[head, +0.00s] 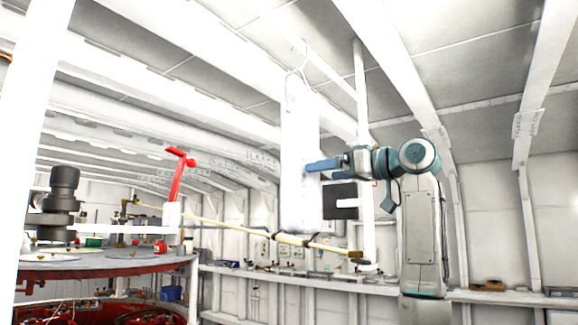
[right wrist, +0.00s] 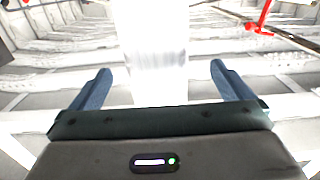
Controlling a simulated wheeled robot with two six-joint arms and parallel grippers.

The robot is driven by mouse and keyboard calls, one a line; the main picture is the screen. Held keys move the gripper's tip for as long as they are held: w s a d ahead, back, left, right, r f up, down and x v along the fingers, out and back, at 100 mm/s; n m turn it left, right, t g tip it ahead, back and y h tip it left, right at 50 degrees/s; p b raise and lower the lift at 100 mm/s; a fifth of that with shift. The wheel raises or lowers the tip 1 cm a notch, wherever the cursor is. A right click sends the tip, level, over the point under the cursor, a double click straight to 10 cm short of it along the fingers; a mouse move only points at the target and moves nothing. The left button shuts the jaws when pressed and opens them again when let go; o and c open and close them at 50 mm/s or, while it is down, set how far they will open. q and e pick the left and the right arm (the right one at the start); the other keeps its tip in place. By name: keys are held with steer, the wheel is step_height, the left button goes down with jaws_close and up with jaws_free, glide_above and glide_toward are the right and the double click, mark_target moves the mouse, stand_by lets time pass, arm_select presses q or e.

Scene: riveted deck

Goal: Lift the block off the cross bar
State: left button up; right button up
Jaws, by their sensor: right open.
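A tall white block (head: 299,150) hangs upright in the middle of the head view, from a thin wire loop (head: 301,60) at its top. The loop meets a white cross bar (head: 326,68) that slopes under the ceiling; the exact contact is too bright to make out. My right gripper (head: 310,167), with blue fingers, reaches from the right to the block's lower half. In the right wrist view the open fingers (right wrist: 160,70) stand to either side of the block (right wrist: 152,35), with a gap on both sides. My left gripper is out of view.
A white upright post (head: 361,110) stands just behind my right gripper, near a dark square panel (head: 340,201). A yellowish pole (head: 240,229) crosses below the block. A red handle (head: 177,175) rises above a round table (head: 100,262) at the left.

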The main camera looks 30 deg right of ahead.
steer(key=p+x, duration=0.1)
steer(key=x, duration=0.1)
steer(key=p+x, duration=0.2)
steer(key=x, duration=0.1)
steer(key=p+x, duration=0.2)
steer(key=x, duration=0.1)
steer(key=shift+w+d+r, duration=0.15)
steer(key=shift+w+d, duration=0.05)
steer(key=shift+w, duration=0.15)
steer(key=shift+w+a, duration=0.25)
steer(key=shift+w, duration=0.15)
steer(key=shift+s+d, duration=0.1)
steer(key=shift+s, duration=0.05)
steer(key=c, duration=1.4)
steer(key=shift+c, duration=0.6)
